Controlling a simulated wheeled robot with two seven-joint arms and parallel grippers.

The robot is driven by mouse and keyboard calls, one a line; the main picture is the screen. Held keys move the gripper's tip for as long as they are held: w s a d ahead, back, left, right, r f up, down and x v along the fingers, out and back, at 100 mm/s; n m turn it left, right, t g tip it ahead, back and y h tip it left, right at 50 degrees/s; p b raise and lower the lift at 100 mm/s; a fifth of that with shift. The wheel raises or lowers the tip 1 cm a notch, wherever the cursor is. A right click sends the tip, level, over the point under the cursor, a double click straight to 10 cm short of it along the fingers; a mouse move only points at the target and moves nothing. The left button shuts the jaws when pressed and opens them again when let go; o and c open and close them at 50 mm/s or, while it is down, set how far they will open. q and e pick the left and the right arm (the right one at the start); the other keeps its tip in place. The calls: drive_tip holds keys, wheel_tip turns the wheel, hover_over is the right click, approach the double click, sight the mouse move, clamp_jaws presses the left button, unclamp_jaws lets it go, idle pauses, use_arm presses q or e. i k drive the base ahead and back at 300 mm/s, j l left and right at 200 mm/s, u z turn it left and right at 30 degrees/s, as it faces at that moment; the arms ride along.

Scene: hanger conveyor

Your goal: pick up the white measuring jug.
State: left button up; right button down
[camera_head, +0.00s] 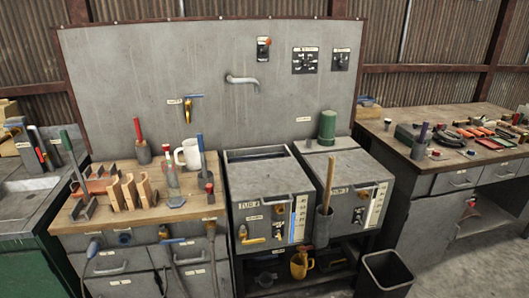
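A white jug (191,155) stands upright at the back of the wooden-topped bench (140,212), against the grey back panel. Its handle points to the left. A tool with a blue handle and a bottle in front of it hide part of its right side and base. Any markings on it are too small to read. Neither of my grippers is in view.
A glass bottle (172,178) and a blue-handled tool (201,145) stand close to the jug. Wooden holders (131,191) fill the bench's left part. Grey tanks (268,185) stand to the right.

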sight(188, 156)
drive_tip(key=j+z, duration=0.6)
drive_tip(key=j, duration=0.2)
drive_tip(key=k+j+z, duration=0.1)
drive_tip(key=j+z, duration=0.15)
drive_tip(key=j, duration=0.15)
drive_tip(key=k+j+z, duration=0.1)
drive_tip(key=j+z, duration=0.2)
drive_tip(key=k+j+z, duration=0.15)
drive_tip(key=j+z, duration=0.15)
drive_tip(key=j, duration=0.15)
drive_tip(key=k+j+z, duration=0.15)
drive_tip(key=j+z, duration=0.15)
